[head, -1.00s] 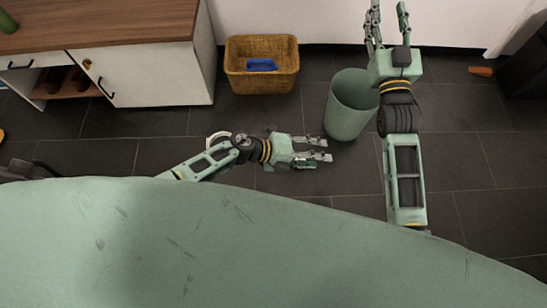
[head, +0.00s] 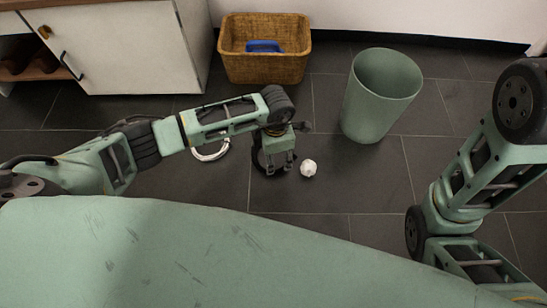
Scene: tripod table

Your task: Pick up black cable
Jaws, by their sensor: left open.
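My left gripper (head: 279,168) points down at the dark tiled floor, left of the green bin. It is open. A dark curved shape (head: 256,163) shows at its left side; it may be the black cable on the floor, but it is partly hidden by the gripper and hard to tell from the dark tiles. I see nothing clearly held between the fingers. My right arm is folded at the right edge, and its gripper is out of view.
A white crumpled ball (head: 308,168) lies just right of my left gripper. A white ring-like object (head: 211,154) lies behind my left arm. A green bin (head: 378,98) and a wicker basket (head: 264,68) with a blue item (head: 264,46) stand behind. A white cabinet (head: 130,50) is at left.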

